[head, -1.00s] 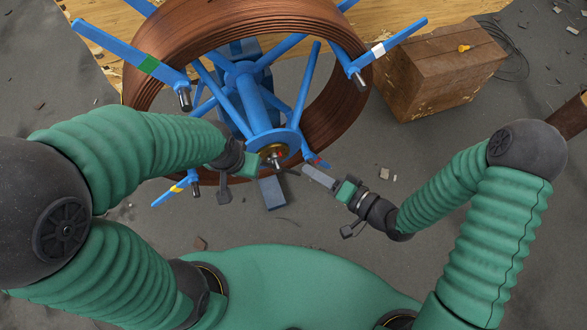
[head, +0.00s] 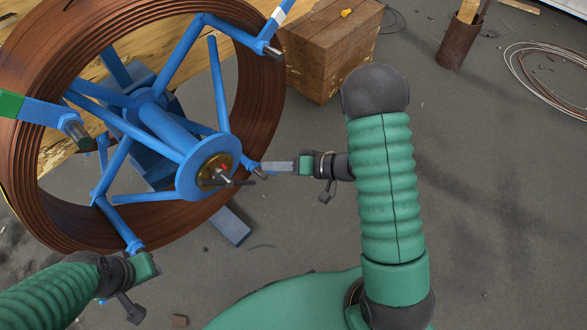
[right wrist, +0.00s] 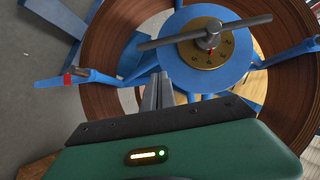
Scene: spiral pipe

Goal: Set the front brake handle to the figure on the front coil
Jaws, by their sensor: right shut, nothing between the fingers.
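The front brake handle (head: 238,183) is a thin grey bar on a round knob at the hub of the blue reel. It also shows in the right wrist view (right wrist: 248,25), lying across a brass dial (right wrist: 208,57) with small marks too small to read surely and a red mark under the knob. The brown coil (head: 262,100) is wound on the reel; I see no figure on it. My right gripper (head: 266,170) is shut and empty, just right of the handle. In the right wrist view its fingers (right wrist: 158,92) lie below the bar, apart from it. My left gripper (head: 148,265) is low left; its fingers are unclear.
Blue reel arms (head: 215,85) stick out around the hub, one close by my right fingers. A wooden box (head: 325,50) stands behind. The right floor is mostly clear.

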